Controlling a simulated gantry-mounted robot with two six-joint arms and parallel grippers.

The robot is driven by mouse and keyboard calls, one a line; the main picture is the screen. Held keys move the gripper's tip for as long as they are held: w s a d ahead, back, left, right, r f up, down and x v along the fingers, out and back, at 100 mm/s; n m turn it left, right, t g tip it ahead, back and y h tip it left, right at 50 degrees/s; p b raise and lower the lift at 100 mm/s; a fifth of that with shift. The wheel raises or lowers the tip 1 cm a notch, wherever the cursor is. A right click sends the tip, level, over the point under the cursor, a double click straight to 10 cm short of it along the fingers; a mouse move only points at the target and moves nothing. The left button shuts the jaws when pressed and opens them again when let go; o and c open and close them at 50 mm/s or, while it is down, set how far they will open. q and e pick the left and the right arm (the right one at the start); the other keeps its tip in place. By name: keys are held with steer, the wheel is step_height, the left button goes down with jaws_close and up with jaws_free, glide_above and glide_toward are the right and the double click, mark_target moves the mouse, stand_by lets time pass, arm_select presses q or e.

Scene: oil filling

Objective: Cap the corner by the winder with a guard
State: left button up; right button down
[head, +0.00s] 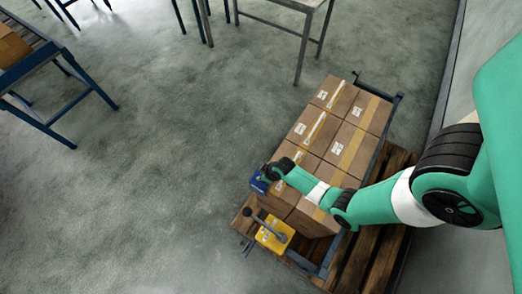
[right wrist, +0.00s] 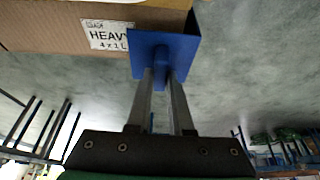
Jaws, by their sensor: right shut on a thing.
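The blue corner guard (head: 258,184) is at the left corner of the carton stack (head: 322,128), near the winder (head: 273,234), a yellow unit with a grey lever. My right gripper (head: 266,178) is shut on the guard. In the right wrist view the guard (right wrist: 178,45) is between the fingertips (right wrist: 161,78) by its stem, and its plate overlaps the end of a carton (right wrist: 60,25) with a "HEAVY" label. I cannot tell whether guard and carton touch. My left gripper is out of view.
The cartons stand on a dark-framed carrier (head: 398,100) over a wooden pallet (head: 362,262). A wall runs along the right. A grey metal table (head: 300,8) stands behind, and a blue-framed conveyor (head: 45,60) is at the far left. The floor left of the stack is clear.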

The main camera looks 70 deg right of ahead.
steer(key=shift+s+d+f, duration=0.25)
steer(key=shift+s+f, duration=0.2)
steer(key=c, duration=0.7)
jaws_free()
steer(key=shift+c, duration=0.2)
steer(key=p+v, duration=0.8)
steer(key=v, duration=0.3)
steer(key=shift+r+p, duration=0.3)
steer(key=shift+r, duration=0.05)
